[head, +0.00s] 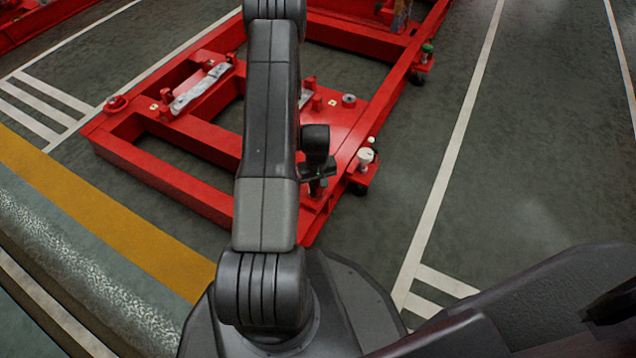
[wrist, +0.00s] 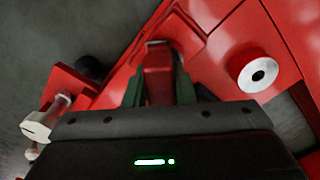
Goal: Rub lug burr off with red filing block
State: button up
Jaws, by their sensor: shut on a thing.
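My gripper (wrist: 159,84) is shut on a red block, taken to be the red filing block (wrist: 158,62), which sits between its two green fingers in the wrist view. A thin pale metallic edge shows at the block's far end. Red metal lies beyond and around that end; I cannot tell whether the block touches it. In the head view my gripper (head: 318,190) is low over the near right corner of the red frame (head: 188,186), partly hidden by my arm. I cannot pick out the lug burr for sure.
A round grey metal boss with a dark hole (wrist: 258,75) is right of the block. A white-headed knob (wrist: 38,126) is at left; it also shows at the frame's corner in the head view (head: 366,156). Open floor (head: 470,190) lies right of the frame.

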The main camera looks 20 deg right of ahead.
jog(key=shift+s+a, duration=0.9)
jog(key=shift+a, duration=0.05)
jog(key=shift+w+d, duration=1.15)
jog(key=shift+d, duration=0.1)
jog(key=shift+w+a+f, duration=0.1)
jog(key=shift+w+a, duration=0.25)
jog(key=shift+s+a, duration=1.1)
jog(key=shift+a, duration=0.1)
jog(key=shift+w+d, duration=0.1)
jog(key=shift+w+d, duration=0.35)
jog(key=shift+d, duration=0.05)
jog(key=shift+w+d, duration=0.65)
jog(key=shift+d, duration=0.1)
